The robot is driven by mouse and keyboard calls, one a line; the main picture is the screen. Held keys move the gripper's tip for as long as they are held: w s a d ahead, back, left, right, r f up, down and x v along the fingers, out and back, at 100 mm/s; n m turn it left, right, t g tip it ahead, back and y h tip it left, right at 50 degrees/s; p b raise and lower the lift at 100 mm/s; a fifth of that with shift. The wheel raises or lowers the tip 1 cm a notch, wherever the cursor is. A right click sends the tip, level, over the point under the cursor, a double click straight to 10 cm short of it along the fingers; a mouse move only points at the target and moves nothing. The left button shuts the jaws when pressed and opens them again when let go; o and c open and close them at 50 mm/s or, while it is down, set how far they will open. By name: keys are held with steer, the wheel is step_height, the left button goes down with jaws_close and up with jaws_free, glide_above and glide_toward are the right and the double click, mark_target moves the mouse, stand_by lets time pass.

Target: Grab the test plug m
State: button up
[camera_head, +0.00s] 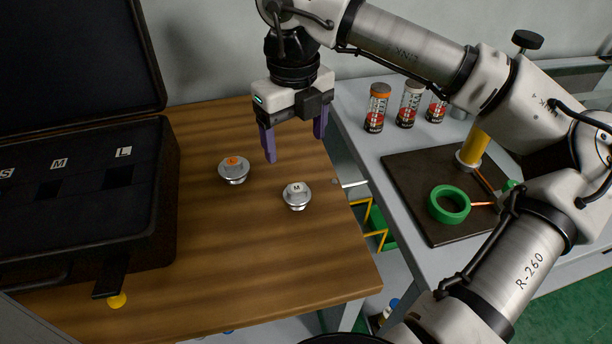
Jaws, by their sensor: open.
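The test plug m (297,197) is a silver round plug with a flanged base and a raised block marked "M" on top. It stands upright on the wooden table (240,265), right of its middle. A second silver plug (234,171) with an orange mark on top stands to its left and slightly behind. My gripper (294,148) has two purple fingers, spread apart with nothing between them. It hangs pointing down above the table, behind the test plug m and apart from both plugs.
An open black case (88,240) with slots labelled S, M and L stands at the left. At the right, a grey bench (375,165) holds several capped jars (376,108) and a dark mat (410,178) with a green ring (448,204).

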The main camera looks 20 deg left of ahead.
mark_target(297, 188)
step_height(297, 188, down, 8)
steer(key=shift+s+f+p, duration=0.1)
steer(key=shift+f+p, duration=0.05)
steer(key=shift+p, duration=0.4)
steer(key=shift+f+p, duration=0.9)
steer(key=shift+f, duration=1.8)
steer(key=c, duration=1.1)
steer(key=shift+r, duration=0.2)
